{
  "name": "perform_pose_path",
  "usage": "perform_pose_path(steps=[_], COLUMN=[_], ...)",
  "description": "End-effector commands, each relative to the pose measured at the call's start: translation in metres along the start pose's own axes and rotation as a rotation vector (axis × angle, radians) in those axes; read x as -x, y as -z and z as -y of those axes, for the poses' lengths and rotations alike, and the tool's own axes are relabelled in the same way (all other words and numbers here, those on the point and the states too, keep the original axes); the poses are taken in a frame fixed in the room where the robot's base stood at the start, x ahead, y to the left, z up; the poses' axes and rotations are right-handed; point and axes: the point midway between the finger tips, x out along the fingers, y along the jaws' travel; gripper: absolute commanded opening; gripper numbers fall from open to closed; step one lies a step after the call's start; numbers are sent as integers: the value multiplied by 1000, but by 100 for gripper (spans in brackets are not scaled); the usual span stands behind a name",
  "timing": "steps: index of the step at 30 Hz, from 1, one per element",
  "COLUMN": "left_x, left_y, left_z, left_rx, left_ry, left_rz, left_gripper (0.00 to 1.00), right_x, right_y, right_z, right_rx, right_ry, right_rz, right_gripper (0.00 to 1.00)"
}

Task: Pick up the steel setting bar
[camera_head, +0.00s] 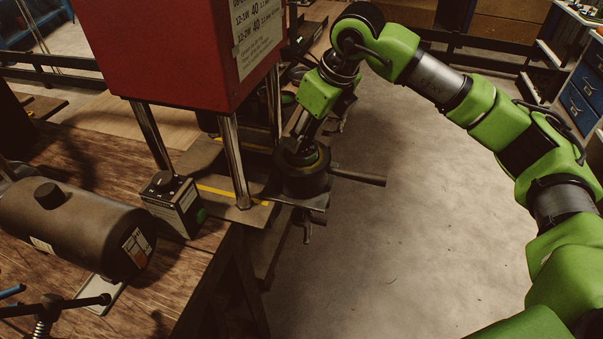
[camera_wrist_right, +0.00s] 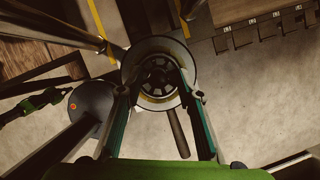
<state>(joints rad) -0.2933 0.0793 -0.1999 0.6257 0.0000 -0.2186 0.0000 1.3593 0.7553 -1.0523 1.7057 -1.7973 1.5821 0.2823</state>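A dark round bar (camera_head: 357,176), which I take for the steel setting bar, sticks out to the right from a dark drum-shaped part (camera_head: 302,183) at the press. In the right wrist view the bar (camera_wrist_right: 178,134) points down from the ring-shaped rim (camera_wrist_right: 146,49) of that part. My right gripper (camera_head: 303,150) is right over the drum, pointing down. In the right wrist view its two fingers (camera_wrist_right: 160,92) are spread over the ring, with nothing seen held between them. Whether they touch the ring is unclear. The left gripper is not in view.
The red press (camera_head: 180,50) with steel columns (camera_head: 234,160) stands left of my right gripper. A control box (camera_head: 174,203) and a black cylinder tank (camera_head: 75,228) sit on the wooden bench (camera_head: 160,300). Open concrete floor (camera_head: 430,250) lies to the right.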

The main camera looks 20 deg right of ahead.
Motion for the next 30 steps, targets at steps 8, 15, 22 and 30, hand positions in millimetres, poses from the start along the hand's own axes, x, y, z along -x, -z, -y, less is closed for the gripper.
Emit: perform_pose_path(steps=[8,15,22,30], left_x=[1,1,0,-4], left_y=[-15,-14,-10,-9], left_z=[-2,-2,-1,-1], left_rx=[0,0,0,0], left_ry=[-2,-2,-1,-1], left_rz=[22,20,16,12], left_gripper=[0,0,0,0], right_x=[-2,-1,0,17], right_y=[0,-2,-2,-10], right_z=[0,0,0,0], right_rx=[1,1,1,2], right_ry=[0,0,0,1], right_rz=[1,6,6,10], right_gripper=[26,0,0,0])
